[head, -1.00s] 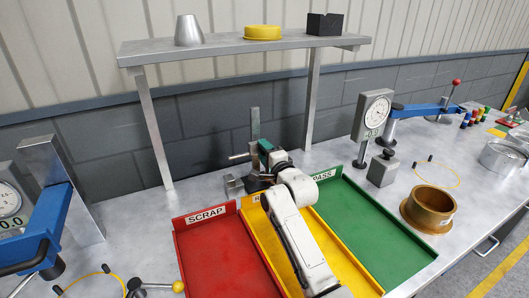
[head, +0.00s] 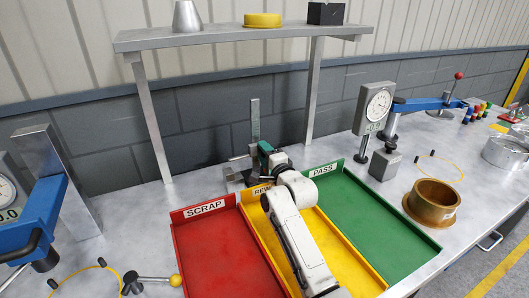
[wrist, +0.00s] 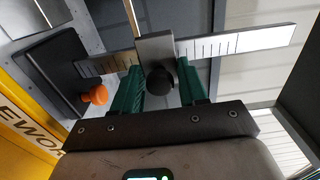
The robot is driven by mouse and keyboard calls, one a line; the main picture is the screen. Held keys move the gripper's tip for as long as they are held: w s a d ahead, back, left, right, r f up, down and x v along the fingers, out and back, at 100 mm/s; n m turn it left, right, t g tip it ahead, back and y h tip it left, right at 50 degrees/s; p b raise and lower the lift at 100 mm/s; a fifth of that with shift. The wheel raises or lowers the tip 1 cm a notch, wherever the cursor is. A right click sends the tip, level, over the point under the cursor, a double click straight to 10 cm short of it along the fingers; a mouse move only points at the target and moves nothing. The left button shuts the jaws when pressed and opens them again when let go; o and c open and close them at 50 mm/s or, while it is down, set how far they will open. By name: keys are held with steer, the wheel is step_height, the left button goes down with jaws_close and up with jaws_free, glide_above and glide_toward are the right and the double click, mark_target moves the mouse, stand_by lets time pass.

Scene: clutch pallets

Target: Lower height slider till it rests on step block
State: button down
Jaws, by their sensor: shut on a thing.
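The height gauge's upright steel scale (head: 255,118) stands at the back of the bench, behind the coloured trays. Its slider is a grey block with a dark round knob (wrist: 158,50), shown in the wrist view between my green fingers. My gripper (wrist: 160,88) is shut on the slider. In the head view my gripper (head: 264,150) hides much of the slider; its thin arm (head: 239,157) sticks out to the left. The grey step block (head: 232,174) sits low, below that arm. A small gap seems to remain, but contact is hard to judge.
The red scrap tray (head: 199,211), yellow rework tray (head: 254,208) and green pass tray (head: 330,172) lie in front. A steel shelf (head: 225,42) stands behind. A dial gauge (head: 375,105) and a brass ring (head: 434,200) are to the right.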

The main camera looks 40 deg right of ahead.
steer(key=shift+f, duration=0.15)
steer(key=c, duration=0.9)
jaws_free()
steer(key=shift+s, duration=0.1)
steer(key=v, duration=1)
steer(key=shift+s+b, duration=0.3)
steer(key=shift+b, duration=0.15)
steer(key=shift+o, duration=0.2)
steer(key=shift+a, duration=0.1)
